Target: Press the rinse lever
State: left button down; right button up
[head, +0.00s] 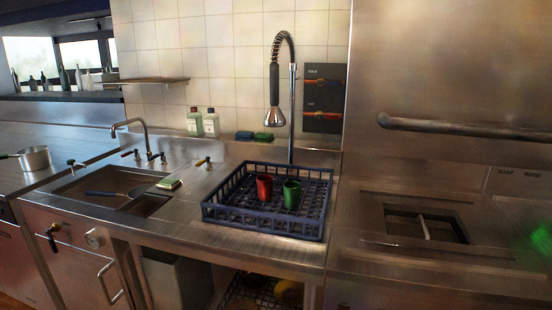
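A spring-neck rinse sprayer (275,115) hangs above the dish rack from a tall riser pipe. To its right, a dark wall panel (322,97) carries two levers with orange-red handles, an upper lever (325,81) and a lower lever (325,113). The panel's labels are too small to read surely. A small orange-handled lever (203,162) stands on the counter left of the rack. No lever is clearly marked as the rinse lever. Neither of my grippers is in view.
A blue dish rack (262,226) holds a red cup (264,187) and a green cup (291,194). Left are a sink (112,187) with a faucet (130,123), and a pot (34,158). A steel machine (450,90) with a horizontal bar handle (460,127) stands right.

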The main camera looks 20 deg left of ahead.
aim_at(208, 159)
jog(key=u, duration=1.25)
jog(key=i+j, duration=0.1)
jog(key=j, duration=0.75)
jog(key=i+j+u, duration=0.1)
jog(key=j, duration=0.35)
jog(key=i+j, duration=0.1)
jog(key=j, duration=0.35)
